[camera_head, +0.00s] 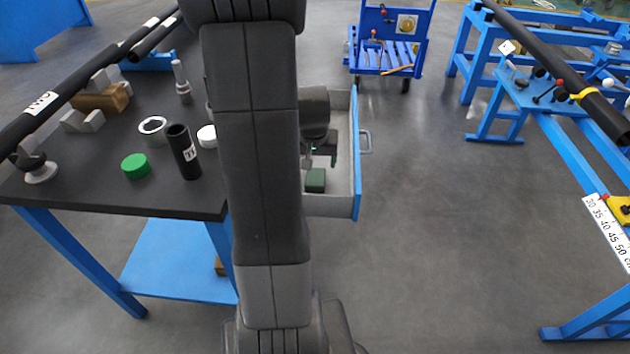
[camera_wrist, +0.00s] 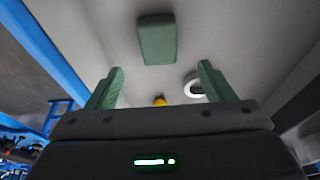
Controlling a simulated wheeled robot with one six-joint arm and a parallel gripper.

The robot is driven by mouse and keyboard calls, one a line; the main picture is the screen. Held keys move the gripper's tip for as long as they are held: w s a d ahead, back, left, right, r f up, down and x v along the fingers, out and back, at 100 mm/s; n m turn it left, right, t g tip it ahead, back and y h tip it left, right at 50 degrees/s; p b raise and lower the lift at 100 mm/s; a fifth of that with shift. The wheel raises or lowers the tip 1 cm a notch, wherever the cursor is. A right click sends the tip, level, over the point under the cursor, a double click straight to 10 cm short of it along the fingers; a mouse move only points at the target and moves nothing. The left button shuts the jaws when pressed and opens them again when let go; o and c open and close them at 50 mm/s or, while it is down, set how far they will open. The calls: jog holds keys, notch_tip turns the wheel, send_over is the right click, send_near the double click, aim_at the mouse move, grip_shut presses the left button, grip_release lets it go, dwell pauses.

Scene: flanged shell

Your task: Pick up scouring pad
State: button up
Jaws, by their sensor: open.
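The scouring pad (camera_head: 316,181) is a dark green block lying in the near part of the open drawer (camera_head: 340,196). In the wrist view the pad (camera_wrist: 157,40) lies flat on the pale drawer floor, beyond the fingertips and roughly centred between them. My gripper (camera_head: 320,158) is at the drawer, partly hidden behind my arm. In the wrist view my gripper (camera_wrist: 160,68) is open, with two green fingers apart and nothing between them. The pad is apart from the fingers.
A white ring (camera_wrist: 194,84) and a small yellow thing (camera_wrist: 159,100) also lie in the drawer. The dark tabletop (camera_head: 85,180) at left holds a black tube (camera_head: 183,152), a green disc (camera_head: 135,166) and a metal ring (camera_head: 152,127). Open floor (camera_head: 430,220) lies right of the drawer.

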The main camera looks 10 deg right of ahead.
aim_at(316, 177)
jog(key=x, duration=0.4)
jog(key=b+x, duration=0.1)
jog(key=x, duration=0.3)
jog(key=shift+s+f, duration=0.1)
jog(key=shift+s, duration=0.1)
jog(key=c, duration=1)
jog(key=shift+c, duration=0.2)
notch_tip(316, 177, up, 10)
jog(key=p, duration=0.1)
jog(key=shift+p, duration=0.3)
